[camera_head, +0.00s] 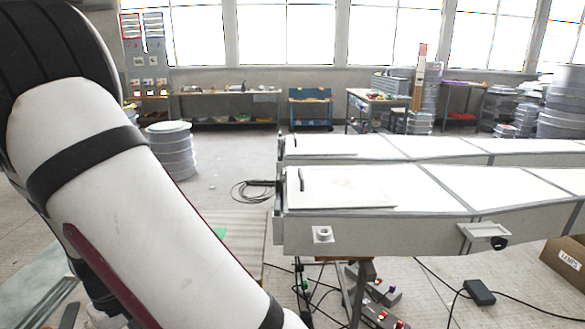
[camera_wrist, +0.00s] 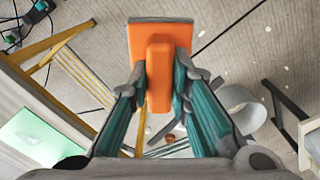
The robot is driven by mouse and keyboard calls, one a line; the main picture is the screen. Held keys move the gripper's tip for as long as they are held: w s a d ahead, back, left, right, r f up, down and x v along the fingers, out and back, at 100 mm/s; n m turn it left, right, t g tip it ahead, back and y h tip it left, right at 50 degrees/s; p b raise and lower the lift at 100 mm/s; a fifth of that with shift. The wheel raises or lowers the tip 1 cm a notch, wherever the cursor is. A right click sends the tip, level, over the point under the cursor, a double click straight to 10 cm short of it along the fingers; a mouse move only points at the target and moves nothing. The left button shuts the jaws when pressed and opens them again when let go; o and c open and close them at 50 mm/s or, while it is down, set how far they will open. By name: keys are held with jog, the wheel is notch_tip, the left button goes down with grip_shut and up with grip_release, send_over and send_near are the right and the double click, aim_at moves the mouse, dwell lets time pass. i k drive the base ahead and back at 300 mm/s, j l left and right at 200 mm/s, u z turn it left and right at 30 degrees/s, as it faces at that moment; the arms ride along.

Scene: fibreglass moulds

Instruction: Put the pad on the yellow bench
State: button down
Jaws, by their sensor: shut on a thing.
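An orange pad (camera_wrist: 165,32) with a raised block handle shows in the wrist view. My gripper (camera_wrist: 159,88) is shut on the handle, one teal finger on each side, and the pad is held over the floor. Yellow bars (camera_wrist: 38,47) stand at the left of the wrist view, beside a pale top; they may be the yellow bench, but I cannot tell for sure. The head view shows neither my gripper nor the pad; my white arm covers its left side.
A green sheet (camera_wrist: 40,136) lies on a pale surface at lower left in the wrist view. A grey rounded object (camera_wrist: 240,105) is on the right. In the head view, long white moulds (camera_head: 430,188) fill the right, with cables (camera_head: 440,278) on the floor below.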

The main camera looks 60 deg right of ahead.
aim_at(246, 251)
jog(key=k+z, duration=0.15)
jog(key=z, duration=0.3)
jog(key=k+z, duration=0.1)
jog(key=z, duration=0.3)
